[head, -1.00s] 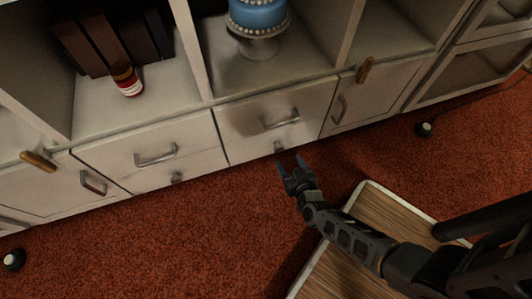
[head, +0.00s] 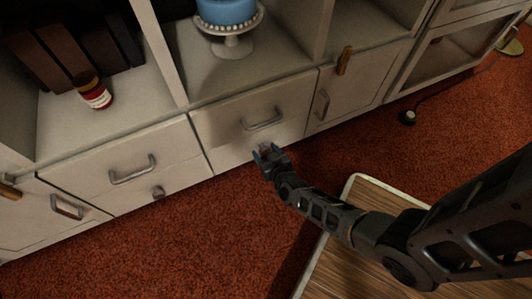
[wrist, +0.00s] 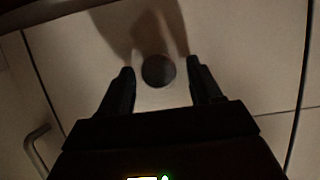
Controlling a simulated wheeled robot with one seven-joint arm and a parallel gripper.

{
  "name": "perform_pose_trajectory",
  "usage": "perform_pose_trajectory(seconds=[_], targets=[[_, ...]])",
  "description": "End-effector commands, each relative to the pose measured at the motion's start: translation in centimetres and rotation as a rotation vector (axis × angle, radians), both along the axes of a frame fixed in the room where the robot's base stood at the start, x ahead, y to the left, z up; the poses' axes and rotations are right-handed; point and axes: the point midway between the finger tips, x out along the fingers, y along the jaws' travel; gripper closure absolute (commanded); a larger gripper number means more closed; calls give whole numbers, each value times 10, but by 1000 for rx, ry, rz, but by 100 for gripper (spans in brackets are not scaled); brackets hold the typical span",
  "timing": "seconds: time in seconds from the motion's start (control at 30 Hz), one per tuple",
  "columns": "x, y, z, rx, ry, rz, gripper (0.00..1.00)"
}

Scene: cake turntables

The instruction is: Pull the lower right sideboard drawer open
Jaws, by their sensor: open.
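The lower right sideboard drawer (head: 232,158) is a pale, low front under a taller drawer with a bar handle (head: 263,122). It looks shut, flush with the sideboard. Its small round dark knob (wrist: 158,71) shows in the wrist view between the two fingertips, with a gap on each side. My gripper (head: 265,152) is open at this drawer front, and it also shows in the wrist view (wrist: 160,68). In the head view the fingers largely hide the knob. I cannot tell whether the fingertips reach past it.
The left column has a drawer with a bar handle (head: 132,170) and a lower one with a knob (head: 158,192). A cupboard door (head: 345,95) is to the right. A blue cake (head: 228,12) stands on a shelf above. A wooden board with a pale rim (head: 352,185) lies on the red carpet.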

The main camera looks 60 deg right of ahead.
Motion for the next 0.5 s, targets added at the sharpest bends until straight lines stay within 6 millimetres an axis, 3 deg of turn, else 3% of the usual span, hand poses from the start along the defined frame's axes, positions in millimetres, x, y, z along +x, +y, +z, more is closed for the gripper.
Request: perform_pose_trajectory(seconds=[0.07,0.5], targets=[[0,0,0,0,0,0,38],[0,0,0,0,0,0,80]])
